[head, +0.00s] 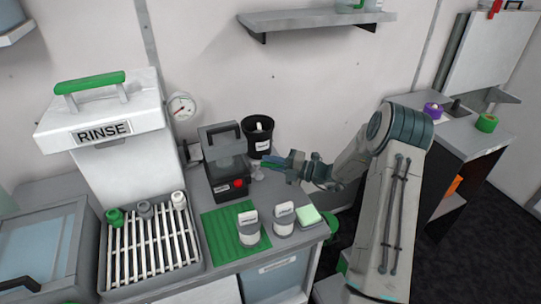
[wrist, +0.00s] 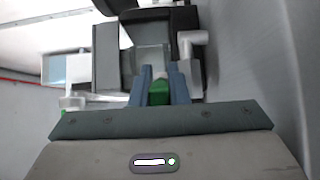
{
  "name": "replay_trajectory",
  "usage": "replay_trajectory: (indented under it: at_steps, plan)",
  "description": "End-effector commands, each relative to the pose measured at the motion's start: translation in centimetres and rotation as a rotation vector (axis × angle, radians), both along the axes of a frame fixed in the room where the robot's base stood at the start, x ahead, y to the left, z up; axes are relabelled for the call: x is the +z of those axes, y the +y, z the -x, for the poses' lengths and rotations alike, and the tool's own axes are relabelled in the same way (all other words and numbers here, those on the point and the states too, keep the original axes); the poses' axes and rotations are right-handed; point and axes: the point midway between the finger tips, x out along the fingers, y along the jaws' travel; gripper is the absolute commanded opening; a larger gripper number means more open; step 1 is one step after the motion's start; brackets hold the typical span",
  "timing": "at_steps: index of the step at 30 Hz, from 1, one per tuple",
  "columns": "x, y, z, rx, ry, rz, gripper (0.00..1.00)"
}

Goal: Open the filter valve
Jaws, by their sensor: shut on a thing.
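My gripper (head: 278,164) reaches in from the right, at the right side of a dark grey unit (head: 228,178) with a red knob and a lid on top. In the wrist view my gripper (wrist: 160,82) has its two blue-grey fingers closed on a small green piece (wrist: 158,93), which looks like the filter valve's handle. A pale tip shows just beyond the green piece. The valve's body and pipe are mostly hidden by my fingers, so I cannot tell how far the handle is turned.
A black cup (head: 259,136) stands just behind my gripper. Two white labelled jars (head: 284,218) and a green sponge (head: 308,215) stand in front of it. A white RINSE station (head: 103,130) and slatted rack (head: 150,250) are left. A gauge (head: 182,106) is on the wall.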

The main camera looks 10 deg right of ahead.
Motion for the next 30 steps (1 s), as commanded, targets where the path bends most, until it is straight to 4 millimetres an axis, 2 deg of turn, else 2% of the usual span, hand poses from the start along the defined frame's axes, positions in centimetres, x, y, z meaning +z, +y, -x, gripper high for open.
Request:
replay_trajectory:
  at_steps: [6, 15, 30]
  plan:
    - [0.2, 0.0, 0.9, -0.156, 0.005, -0.003, 0.0]
    - [0.0, 0.1, 1.4, -0.291, 0.002, 0.0, 0.0]
    - [-0.1, 0.2, 1.5, -0.327, 0.0, 0.001, 0.0]
